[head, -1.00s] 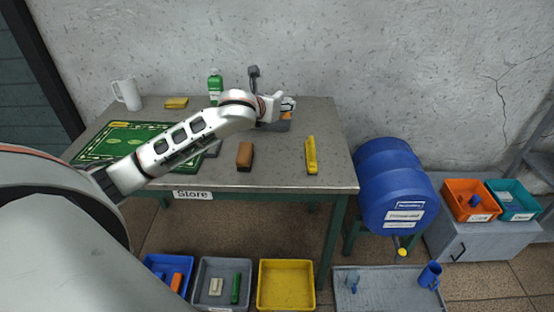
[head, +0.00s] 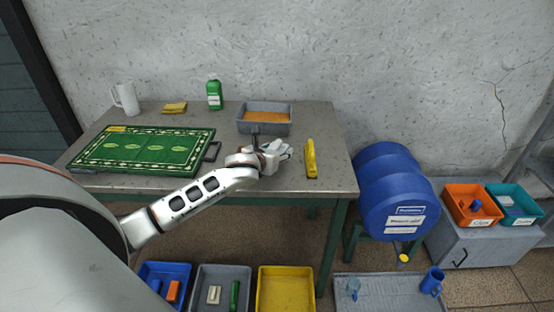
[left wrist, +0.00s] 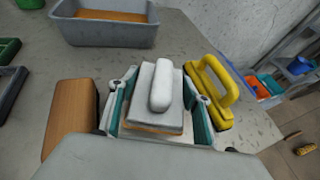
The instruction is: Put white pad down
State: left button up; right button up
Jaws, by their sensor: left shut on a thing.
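The white pad (left wrist: 142,108) is a pale square block with a rounded white handle (left wrist: 160,86) and a tan lower edge. It sits between the teal-lined fingers of my left gripper (head: 274,156), which is shut on it. In the head view the pad (head: 284,149) is partly hidden by the gripper. It is low over the table (head: 325,128), between the grey tray and the front edge. I cannot tell whether its underside touches the tabletop. My right gripper is not in view.
A brown block (left wrist: 70,120) lies left of the pad, and a yellow handled tool (head: 311,158) lies right. The grey tray (head: 264,127) with orange-brown contents stands behind. A green board (head: 145,150) lies left. Bins stand on the floor in front.

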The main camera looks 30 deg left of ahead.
pick_arm(q)
jog(key=shift+f, duration=1.65)
jog(key=shift+f, duration=0.6)
jog(key=o, duration=1)
jog(key=shift+o, duration=0.7)
jog(key=shift+f, duration=0.15)
jog(key=shift+r, duration=0.55)
jog(key=v, duration=1.2)
jog(key=shift+r+p, duration=0.25)
jog(key=shift+p, duration=0.15)
